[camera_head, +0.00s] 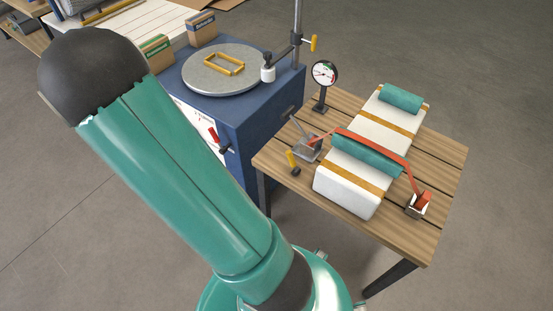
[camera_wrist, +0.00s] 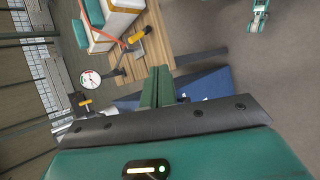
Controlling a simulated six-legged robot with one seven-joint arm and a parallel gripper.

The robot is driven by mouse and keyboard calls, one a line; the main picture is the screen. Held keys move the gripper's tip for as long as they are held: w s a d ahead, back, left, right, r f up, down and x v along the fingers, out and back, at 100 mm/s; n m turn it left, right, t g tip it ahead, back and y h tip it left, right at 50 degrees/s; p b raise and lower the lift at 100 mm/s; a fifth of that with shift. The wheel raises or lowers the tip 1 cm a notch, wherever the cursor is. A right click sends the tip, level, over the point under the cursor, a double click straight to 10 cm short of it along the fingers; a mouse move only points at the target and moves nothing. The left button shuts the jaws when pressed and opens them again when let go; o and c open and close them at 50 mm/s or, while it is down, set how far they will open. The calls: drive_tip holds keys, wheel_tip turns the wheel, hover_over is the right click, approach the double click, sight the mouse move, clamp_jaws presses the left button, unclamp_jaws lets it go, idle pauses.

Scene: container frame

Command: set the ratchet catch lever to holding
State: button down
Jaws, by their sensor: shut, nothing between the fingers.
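On the slatted wooden table, a grey metal ratchet (camera_head: 308,150) with a raised handle sits at the left end of a red strap (camera_head: 385,147). A small lever with a yellow grip (camera_head: 292,160) stands beside the ratchet, on its near left side; I take it as the catch lever. Its grip also shows in the wrist view (camera_wrist: 137,37). Which setting it is in, I cannot tell. My gripper (camera_wrist: 157,85) shows in the wrist view with its green fingers together, empty and apart from the lever. The head view does not show the fingers.
The strap crosses a white padded block (camera_head: 345,190) and a teal roll to a red-and-metal anchor (camera_head: 417,205). A dial gauge (camera_head: 323,75) stands at the table's back corner. A blue cabinet (camera_head: 245,125) with a round grey plate stands left. The table's near left corner is clear.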

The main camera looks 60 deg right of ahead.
sight(292, 162)
drive_tip(key=s+d+f+g+h, duration=0.3)
drive_tip(key=d+f+h, duration=0.2)
drive_tip(key=f, duration=0.6)
drive_tip(key=s+d+f+n+g+h, duration=0.1)
drive_tip(key=s+d+f+g+h, duration=0.1)
drive_tip(key=d+f, duration=0.7)
wheel_tip(292, 162, down, 2)
drive_tip(key=s+h, duration=0.1)
drive_tip(key=h, duration=0.1)
drive_tip(key=shift+s+f+g+h, duration=0.15)
drive_tip(key=shift+f+g+h, duration=0.05)
drive_tip(key=shift+g+h, duration=0.2)
drive_tip(key=x, duration=0.9)
drive_tip(key=shift+s, duration=0.1)
drive_tip(key=s, duration=0.1)
drive_tip(key=s+r, duration=0.1)
drive_tip(key=s, duration=0.2)
drive_tip(key=shift+d+r, duration=0.35)
drive_tip(key=shift+d, duration=0.05)
drive_tip(key=shift+s+r, duration=0.1)
